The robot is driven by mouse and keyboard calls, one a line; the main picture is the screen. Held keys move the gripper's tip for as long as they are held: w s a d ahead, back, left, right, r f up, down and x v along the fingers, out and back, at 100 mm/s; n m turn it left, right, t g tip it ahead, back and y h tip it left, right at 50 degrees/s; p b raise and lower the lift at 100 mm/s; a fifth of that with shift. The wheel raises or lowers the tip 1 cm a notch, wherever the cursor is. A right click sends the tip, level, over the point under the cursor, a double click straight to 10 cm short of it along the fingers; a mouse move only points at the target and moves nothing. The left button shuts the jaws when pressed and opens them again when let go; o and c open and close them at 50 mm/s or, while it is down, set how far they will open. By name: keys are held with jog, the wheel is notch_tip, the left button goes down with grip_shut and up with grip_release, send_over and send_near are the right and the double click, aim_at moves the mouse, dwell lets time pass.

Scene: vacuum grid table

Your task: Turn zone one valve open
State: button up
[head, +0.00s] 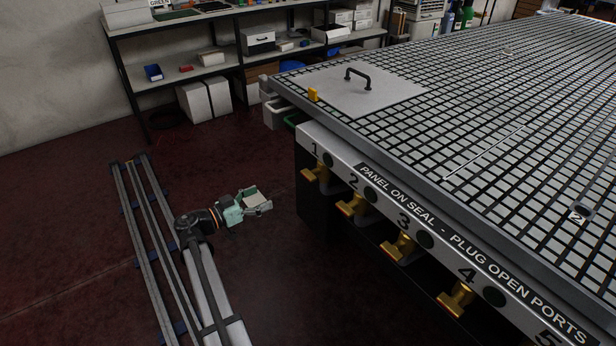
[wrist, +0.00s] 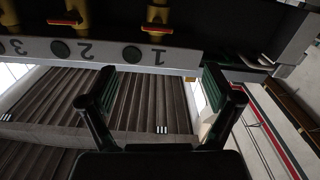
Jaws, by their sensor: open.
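The valve's stem is partly in shadow.
More yellow valves, such as valve two (head: 352,205) and valve three (head: 399,246), line the front panel (head: 425,222). A grey panel with a black handle (head: 372,88) lies on the grid table (head: 470,110). Shelving (head: 115,80) stands behind. The floor (head: 90,215) beside the rail is clear.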

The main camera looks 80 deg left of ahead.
aim_at(305, 177)
jog(key=shift+m, duration=0.9)
jog(key=x, duration=1.7)
jog(key=shift+w+r, duration=0.35)
jog(key=c, duration=1.2)
